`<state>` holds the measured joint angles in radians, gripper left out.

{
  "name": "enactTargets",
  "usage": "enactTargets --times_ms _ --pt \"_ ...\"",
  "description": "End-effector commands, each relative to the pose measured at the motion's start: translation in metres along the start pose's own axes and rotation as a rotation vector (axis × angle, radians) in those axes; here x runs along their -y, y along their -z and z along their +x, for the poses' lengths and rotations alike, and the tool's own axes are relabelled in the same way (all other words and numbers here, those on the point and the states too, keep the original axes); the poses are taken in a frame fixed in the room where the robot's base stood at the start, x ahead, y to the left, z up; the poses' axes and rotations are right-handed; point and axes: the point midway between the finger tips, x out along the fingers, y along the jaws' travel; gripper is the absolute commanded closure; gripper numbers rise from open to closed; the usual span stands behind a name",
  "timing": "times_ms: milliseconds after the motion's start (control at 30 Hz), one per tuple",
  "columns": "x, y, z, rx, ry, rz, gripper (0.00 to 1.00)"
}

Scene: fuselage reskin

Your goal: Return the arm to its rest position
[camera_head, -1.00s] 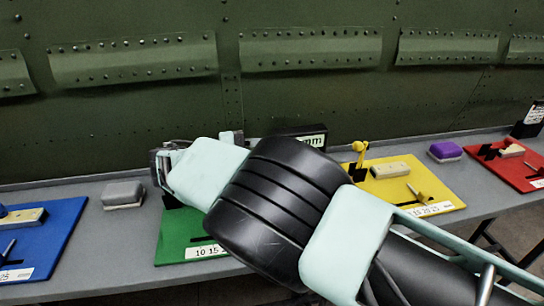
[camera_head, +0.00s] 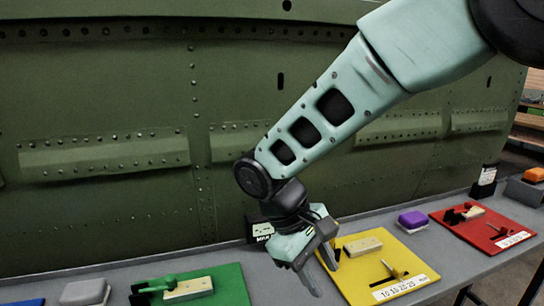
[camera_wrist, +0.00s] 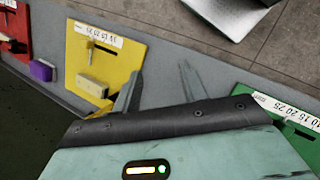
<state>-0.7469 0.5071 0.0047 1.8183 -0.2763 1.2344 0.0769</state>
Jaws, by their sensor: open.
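My gripper (camera_head: 323,270) hangs at the end of my arm, pointing down over the grey bench between the green board and the yellow board. Its two fingers are spread with nothing between them. In the wrist view the fingers of my gripper (camera_wrist: 158,88) show apart, with grey bench between them. My pale green arm comes in from the upper right of the head view and crosses in front of the green fuselage panel (camera_head: 100,90).
The grey bench (camera_head: 262,285) carries a green board (camera_head: 230,285), a yellow board (camera_head: 350,284) and a red board (camera_head: 480,236). A purple block (camera_head: 411,219) sits between yellow and red. A grey block (camera_head: 84,292) is at the left. A dark labelled box (camera_head: 260,229) stands behind my gripper.

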Motion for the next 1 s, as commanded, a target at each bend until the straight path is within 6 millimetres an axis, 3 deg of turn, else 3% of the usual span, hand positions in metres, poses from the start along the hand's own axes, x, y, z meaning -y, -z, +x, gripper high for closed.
enactTargets --times_ms 33,200,433,600,1000 --pt "0.007 -0.022 -0.005 -0.047 0.060 0.004 0.57" --pt "0.041 -0.082 -0.007 -0.211 0.218 0.032 0.57" --pt "0.072 -0.143 0.007 -0.377 0.298 0.110 0.57" --pt "0.079 -0.160 0.017 -0.425 0.306 0.146 0.57" --pt "0.080 -0.161 0.018 -0.431 0.306 0.149 0.57"
